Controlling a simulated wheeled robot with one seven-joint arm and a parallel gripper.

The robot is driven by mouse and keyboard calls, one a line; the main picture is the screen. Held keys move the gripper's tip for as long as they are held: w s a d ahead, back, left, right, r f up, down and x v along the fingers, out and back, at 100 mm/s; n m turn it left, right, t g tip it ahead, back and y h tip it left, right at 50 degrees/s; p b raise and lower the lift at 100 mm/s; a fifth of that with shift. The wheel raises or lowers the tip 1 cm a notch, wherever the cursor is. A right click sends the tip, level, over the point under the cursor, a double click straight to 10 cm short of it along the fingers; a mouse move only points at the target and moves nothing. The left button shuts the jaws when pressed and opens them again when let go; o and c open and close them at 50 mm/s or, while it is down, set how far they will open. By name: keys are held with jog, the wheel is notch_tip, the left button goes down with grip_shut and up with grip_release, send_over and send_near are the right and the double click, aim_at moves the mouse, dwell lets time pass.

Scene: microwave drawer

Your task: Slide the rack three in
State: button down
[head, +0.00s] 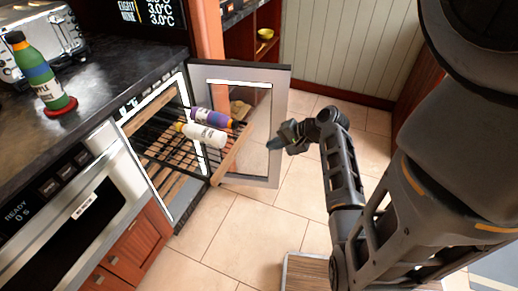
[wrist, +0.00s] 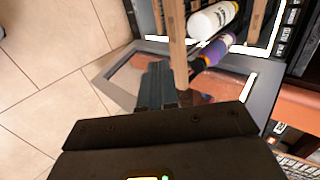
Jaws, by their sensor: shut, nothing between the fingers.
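A slid-out rack with a wooden front bar (head: 229,153) sticks out of the open lit cooler (head: 160,195). A white bottle (head: 201,135) and a purple bottle (head: 211,117) lie on it. I cannot tell which rack number it is. My gripper (head: 272,144) is shut and empty, to the right of the bar, in front of the open door. In the wrist view my fingers (wrist: 157,75) are beside the near end of the wooden bar (wrist: 178,45); I cannot tell whether they touch it. The white bottle (wrist: 212,19) and purple bottle (wrist: 217,48) show behind the bar.
The glass cooler door (head: 277,125) stands open to the right of the rack. A counter (head: 95,90) with a green bottle (head: 40,75) and a toaster (head: 45,38) is at left. An oven (head: 75,205) is below it. The tiled floor (head: 240,235) is clear.

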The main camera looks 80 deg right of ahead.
aim_at(198, 135)
jog(key=x, duration=0.3)
jog(key=w+r+x, duration=0.1)
jog(key=x, duration=0.7)
jog(key=shift+w+d+r, duration=0.2)
jog(key=shift+w, duration=0.5)
jog(key=shift+w+d, duration=0.1)
jog(key=shift+w, duration=0.05)
